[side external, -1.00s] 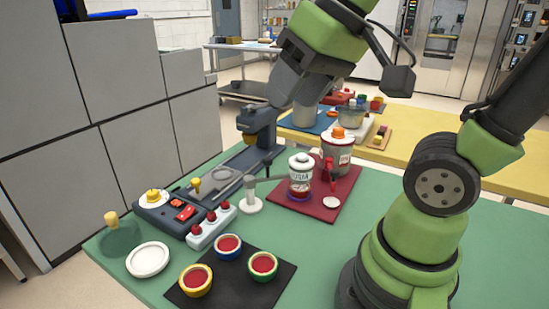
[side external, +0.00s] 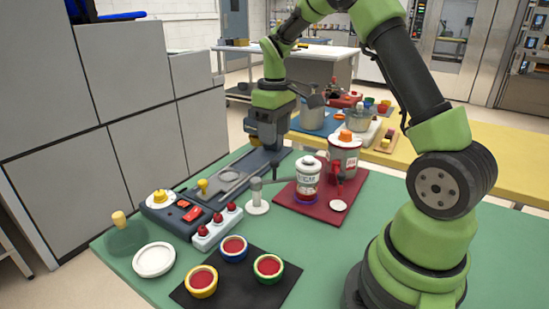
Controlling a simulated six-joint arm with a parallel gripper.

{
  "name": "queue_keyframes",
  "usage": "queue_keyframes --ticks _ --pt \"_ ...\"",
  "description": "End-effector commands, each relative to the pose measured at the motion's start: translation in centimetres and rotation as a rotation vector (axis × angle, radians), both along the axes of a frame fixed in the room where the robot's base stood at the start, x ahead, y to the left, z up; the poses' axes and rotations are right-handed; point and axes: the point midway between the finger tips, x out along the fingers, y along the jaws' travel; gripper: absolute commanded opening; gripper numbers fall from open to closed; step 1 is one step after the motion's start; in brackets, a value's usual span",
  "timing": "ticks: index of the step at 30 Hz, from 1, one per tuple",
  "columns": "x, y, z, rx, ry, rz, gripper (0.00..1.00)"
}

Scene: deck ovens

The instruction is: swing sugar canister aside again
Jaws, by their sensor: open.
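My gripper (side external: 274,166) points down between post and canister, close to the swing arm. It is open; its fingers are small and dark against the machine behind, so I cannot tell whether they touch the arm.
A control panel (side external: 182,212) and a white strip with red knobs (side external: 217,228) are at left. Several red-filled bowls sit on a black mat (side external: 262,291) in front. A white plate (side external: 154,260) is front left.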

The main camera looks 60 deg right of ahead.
Motion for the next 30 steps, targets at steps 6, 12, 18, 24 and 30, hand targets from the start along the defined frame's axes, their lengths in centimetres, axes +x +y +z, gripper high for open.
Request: queue_keyframes --ticks 6,12,18,24,30 --pt "-0.1 0.1 -4.3 0.003 0.005 0.001 0.5" --pt "0.0 0.1 -6.6 0.002 0.002 0.0 0.5" --pt "0.0 0.1 -7.1 0.001 0.0 -0.001 0.5" --pt "0.0 0.1 -7.1 0.001 -0.001 -0.001 0.41" --pt "0.0 0.1 -7.0 0.0 -0.001 -0.001 0.0"
